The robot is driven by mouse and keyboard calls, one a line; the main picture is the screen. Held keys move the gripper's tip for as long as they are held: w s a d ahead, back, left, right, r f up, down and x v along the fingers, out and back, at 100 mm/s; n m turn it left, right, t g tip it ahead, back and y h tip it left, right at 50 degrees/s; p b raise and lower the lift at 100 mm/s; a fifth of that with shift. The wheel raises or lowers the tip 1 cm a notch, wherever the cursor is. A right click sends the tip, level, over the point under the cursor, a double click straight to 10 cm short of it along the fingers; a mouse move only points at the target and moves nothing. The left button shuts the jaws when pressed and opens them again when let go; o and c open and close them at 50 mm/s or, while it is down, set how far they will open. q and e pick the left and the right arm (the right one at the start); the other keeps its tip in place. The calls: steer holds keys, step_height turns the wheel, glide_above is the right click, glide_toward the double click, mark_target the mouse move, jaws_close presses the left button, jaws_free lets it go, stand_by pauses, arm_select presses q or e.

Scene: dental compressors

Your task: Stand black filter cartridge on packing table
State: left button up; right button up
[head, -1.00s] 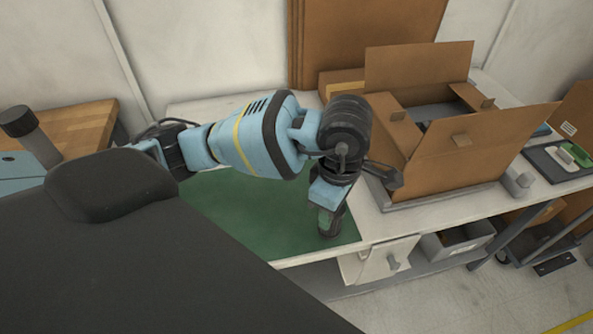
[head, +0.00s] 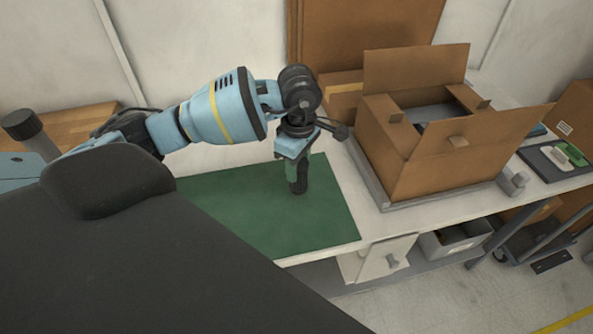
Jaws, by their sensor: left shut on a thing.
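My left gripper (head: 295,165) points down over the green mat (head: 240,215) on the white packing table (head: 345,195). It is shut on the black filter cartridge (head: 299,184), a dark upright cylinder whose lower end shows below the fingers. The cartridge's upper part is hidden by the gripper. Its bottom is at or just above the mat, near the mat's right side; I cannot tell whether it touches. My right gripper is not in view.
An open cardboard box (head: 425,165) stands on the table to the right of the gripper. A dark tray with a green and white item (head: 567,153) lies farther right. A black-capped grey cylinder (head: 35,135) is at the left. The mat's visible middle is clear.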

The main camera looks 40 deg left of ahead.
arm_select(q)
steer(key=shift+w+a+f, duration=0.2)
steer(key=shift+a, duration=0.25)
step_height(320, 180, down, 3)
steer(key=shift+r, duration=0.2)
steer(key=shift+f, duration=0.25)
steer(key=shift+d, duration=0.1)
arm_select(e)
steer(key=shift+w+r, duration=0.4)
arm_select(q)
steer(key=shift+f, duration=0.2)
steer(key=o, duration=1)
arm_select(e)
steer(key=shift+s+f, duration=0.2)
